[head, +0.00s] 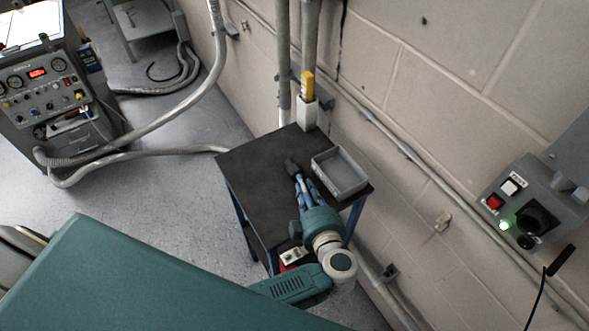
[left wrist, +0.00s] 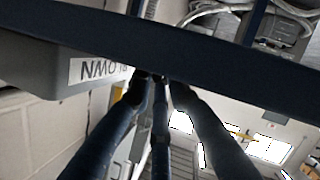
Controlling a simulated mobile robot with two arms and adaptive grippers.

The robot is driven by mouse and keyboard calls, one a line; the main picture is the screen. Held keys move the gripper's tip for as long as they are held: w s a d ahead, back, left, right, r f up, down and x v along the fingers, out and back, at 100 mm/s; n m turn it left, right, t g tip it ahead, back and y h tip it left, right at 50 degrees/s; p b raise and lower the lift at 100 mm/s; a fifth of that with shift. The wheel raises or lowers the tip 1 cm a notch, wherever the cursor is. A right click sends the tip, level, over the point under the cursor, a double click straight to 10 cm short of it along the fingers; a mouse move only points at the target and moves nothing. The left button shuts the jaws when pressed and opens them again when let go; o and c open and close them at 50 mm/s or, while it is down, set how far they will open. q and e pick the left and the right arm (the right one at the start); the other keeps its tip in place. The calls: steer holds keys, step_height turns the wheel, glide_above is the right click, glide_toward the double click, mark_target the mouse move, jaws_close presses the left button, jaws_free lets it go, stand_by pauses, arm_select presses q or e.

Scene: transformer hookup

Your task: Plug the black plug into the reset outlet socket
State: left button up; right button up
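The label is too small to read, so I cannot tell if this is the reset outlet. A black elongated piece with a thin cord (head: 561,260) is below right of it; it may be the black plug. My left gripper (head: 291,167), with blue fingers, is over the small table, far from the wall box. In the left wrist view its fingertips (left wrist: 160,80) are close together; a grip is unclear. My right gripper is not in view.
The small black-topped table (head: 250,165) holds a grey tray (head: 341,173) beside my left gripper. The tray's label shows in the left wrist view (left wrist: 98,70). Conduits run along the block wall. A control console (head: 42,95) with hoses stands at the left. Floor is open between.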

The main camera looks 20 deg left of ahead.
arm_select(q)
steer(key=shift+f, duration=0.15)
jaws_close()
